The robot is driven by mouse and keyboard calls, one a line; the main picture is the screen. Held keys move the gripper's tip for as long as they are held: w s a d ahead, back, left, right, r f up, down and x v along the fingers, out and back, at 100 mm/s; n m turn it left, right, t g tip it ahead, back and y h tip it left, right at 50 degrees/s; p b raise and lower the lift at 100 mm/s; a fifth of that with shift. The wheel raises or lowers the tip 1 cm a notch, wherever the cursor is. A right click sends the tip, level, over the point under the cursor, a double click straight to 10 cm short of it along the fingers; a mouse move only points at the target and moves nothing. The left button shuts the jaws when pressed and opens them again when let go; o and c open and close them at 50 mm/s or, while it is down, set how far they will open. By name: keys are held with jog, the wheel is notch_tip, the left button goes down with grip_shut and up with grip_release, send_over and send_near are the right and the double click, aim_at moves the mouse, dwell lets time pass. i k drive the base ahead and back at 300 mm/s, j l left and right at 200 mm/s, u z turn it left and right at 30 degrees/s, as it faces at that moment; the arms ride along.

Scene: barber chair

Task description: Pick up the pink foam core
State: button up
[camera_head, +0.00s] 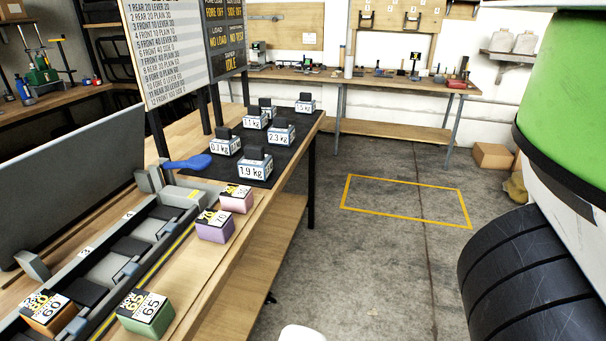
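My gripper is not in view.
A green block (148,312) stands at the bench's front, and an orange block (48,314) sits in the fixture (100,268). Several labelled weights stand on a black mat (203,168) behind, beside a blue-handled tool (188,162). Grey floor (345,265) is open right of the bench.

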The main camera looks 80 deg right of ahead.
aim_at(235, 198)
jog(key=i+j+z, duration=0.15)
jog(key=z, duration=0.35)
jog(key=i+j+z, duration=0.15)
jog(key=z, duration=0.3)
jog(key=i+j+z, duration=0.1)
jog(key=j+z, duration=0.2)
jog(key=z, duration=0.2)
